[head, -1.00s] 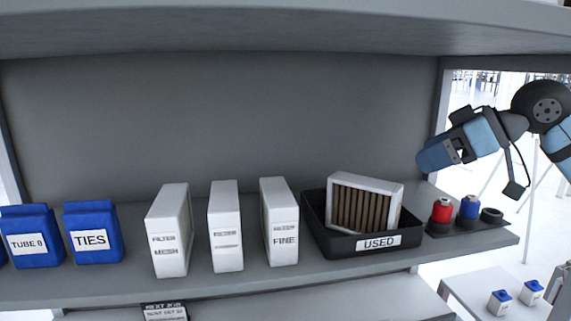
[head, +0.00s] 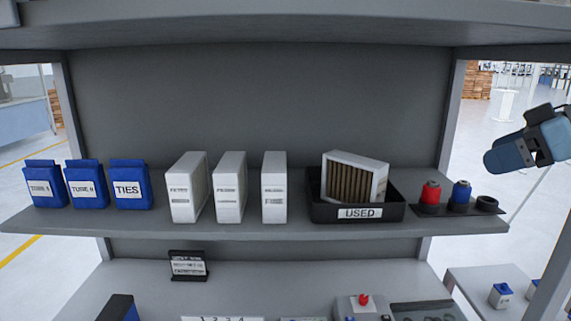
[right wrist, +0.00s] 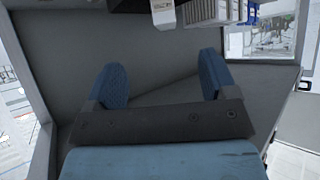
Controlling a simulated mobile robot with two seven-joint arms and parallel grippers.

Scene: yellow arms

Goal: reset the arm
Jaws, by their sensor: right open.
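My right gripper (head: 509,156) shows at the right edge of the head view, beside the right end of the shelf and clear of it. In the right wrist view its two blue fingers (right wrist: 163,85) stand wide apart with nothing between them. The fingers point toward a plain grey surface. The rest of my right arm is mostly cut off by the frame edge. My left gripper is not in view.
The shelf (head: 250,232) holds blue bins (head: 132,186), white filter boxes (head: 231,190), a black USED tray (head: 312,211) with a filter (head: 354,178), and red (head: 430,197) and blue (head: 461,194) connectors. A lower bench and a side table (head: 470,283) stand below.

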